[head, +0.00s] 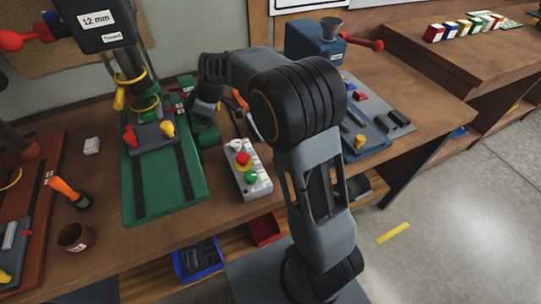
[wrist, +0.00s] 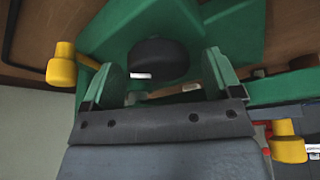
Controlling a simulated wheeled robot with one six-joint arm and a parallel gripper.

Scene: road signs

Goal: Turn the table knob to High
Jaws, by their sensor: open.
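A dark round knob (wrist: 160,60) sits on a green machine part in the wrist view. A small white mark shows at its lower left edge. My gripper (wrist: 163,75) is open, with one finger on each side of the knob; I cannot tell whether either finger touches it. No High label is readable. In the head view my gripper (head: 204,112) is at the right side of the green drill press (head: 190,195), and the knob is hidden there.
Yellow handles flank my gripper in the wrist view, left (wrist: 62,65) and right (wrist: 288,142). In the head view a button box (head: 247,170) stands close to my arm. A blue machine (head: 312,42) stands to the right. An orange-handled tool (head: 66,190) and brown cup (head: 75,238) are left.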

